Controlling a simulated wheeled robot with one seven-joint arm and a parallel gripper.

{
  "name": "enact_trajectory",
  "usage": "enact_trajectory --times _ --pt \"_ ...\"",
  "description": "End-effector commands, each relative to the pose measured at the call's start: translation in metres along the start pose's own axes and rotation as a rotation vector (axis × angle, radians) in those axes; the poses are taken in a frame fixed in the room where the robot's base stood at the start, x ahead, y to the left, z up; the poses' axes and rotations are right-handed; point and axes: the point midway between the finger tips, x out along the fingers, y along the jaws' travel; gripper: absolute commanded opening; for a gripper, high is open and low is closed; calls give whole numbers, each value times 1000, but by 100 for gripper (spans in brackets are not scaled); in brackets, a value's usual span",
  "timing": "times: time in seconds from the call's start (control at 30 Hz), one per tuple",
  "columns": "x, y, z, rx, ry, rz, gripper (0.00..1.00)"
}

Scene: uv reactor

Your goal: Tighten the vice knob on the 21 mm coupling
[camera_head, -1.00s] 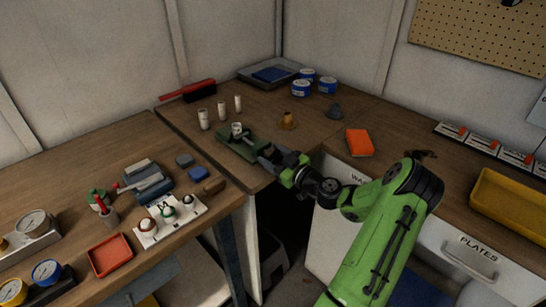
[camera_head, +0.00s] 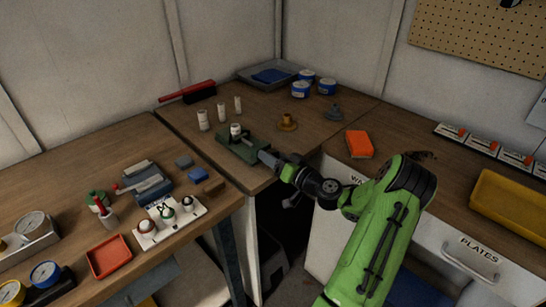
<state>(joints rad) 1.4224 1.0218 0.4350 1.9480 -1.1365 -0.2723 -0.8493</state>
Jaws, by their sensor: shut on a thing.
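The green vice (camera_head: 242,148) sits on the corner bench near its front edge. A small white cylindrical piece, which looks like the coupling (camera_head: 235,130), stands upright in it. My gripper (camera_head: 268,157) is at the right front end of the vice, where the knob is. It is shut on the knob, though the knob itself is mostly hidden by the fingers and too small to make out. My green arm reaches in from the lower right.
Several white cylinders (camera_head: 203,120) stand behind the vice. A brass-coloured part (camera_head: 287,122), a grey part (camera_head: 333,111) and an orange block (camera_head: 359,144) lie to the right. A blue vice-like tool (camera_head: 152,187) and a white ring board (camera_head: 168,222) are on the left bench.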

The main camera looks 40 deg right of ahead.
Motion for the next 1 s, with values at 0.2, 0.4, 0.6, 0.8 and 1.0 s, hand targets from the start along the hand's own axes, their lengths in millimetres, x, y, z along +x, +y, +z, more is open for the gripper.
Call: enact_trajectory --times 0.2,0.4,0.6,0.8,1.0 --pt "0 0 0 93 2 -1 28" --pt "0 0 2 115 -1 -1 28" --pt "0 0 4 119 -6 0 28" --pt "0 1 6 120 -10 0 28" --pt "-1 1 7 121 -13 1 28"
